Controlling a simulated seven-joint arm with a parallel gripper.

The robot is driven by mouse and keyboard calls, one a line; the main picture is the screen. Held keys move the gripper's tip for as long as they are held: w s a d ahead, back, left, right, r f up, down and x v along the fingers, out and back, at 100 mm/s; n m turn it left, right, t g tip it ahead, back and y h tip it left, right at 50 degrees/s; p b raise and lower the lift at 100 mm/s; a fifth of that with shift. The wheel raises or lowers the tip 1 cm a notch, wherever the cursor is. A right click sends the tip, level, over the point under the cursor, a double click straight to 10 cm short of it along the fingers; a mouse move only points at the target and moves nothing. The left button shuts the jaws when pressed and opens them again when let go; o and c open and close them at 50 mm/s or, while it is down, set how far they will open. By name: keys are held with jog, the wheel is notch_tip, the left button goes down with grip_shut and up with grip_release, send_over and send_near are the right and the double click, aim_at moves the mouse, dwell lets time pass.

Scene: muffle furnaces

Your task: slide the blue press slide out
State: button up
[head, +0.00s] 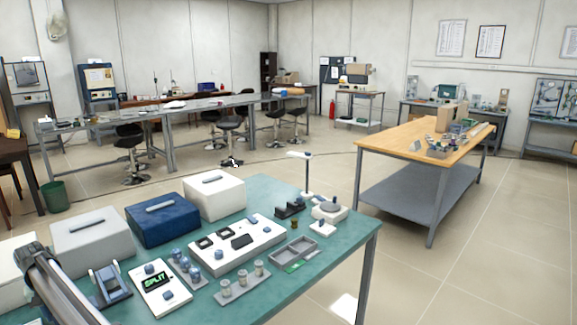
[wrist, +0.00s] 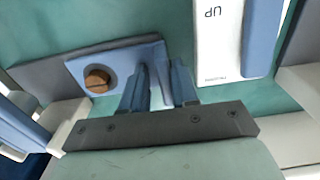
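The press slide is a light blue plate (wrist: 75,70) on a grey base (wrist: 40,78) at the upper left of the wrist view. A round brown disc (wrist: 97,79) sits on it. A pale blue upright part (wrist: 157,85) rises at its right end. My gripper (wrist: 158,82) has its two blue fingers apart, one on either side of that upright part. I cannot tell whether they touch it. In the head view a small blue and dark device (head: 110,284), likely the press, stands at the left of the green table beside my arm. My gripper is not clear there.
A white panel marked "UP" (wrist: 217,45) lies close right of the fingers in the wrist view. On the green table (head: 300,290), a white box with a green display (head: 157,285) stands right of the press. Grey (head: 92,243), blue (head: 163,220) and white (head: 214,193) boxes stand behind.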

jog(key=shift+s+d+f, duration=0.15)
jog(key=shift+s+f, duration=0.05)
jog(key=shift+f, duration=0.25)
jog(key=shift+w+r, duration=0.2)
jog(key=shift+r, duration=3.4)
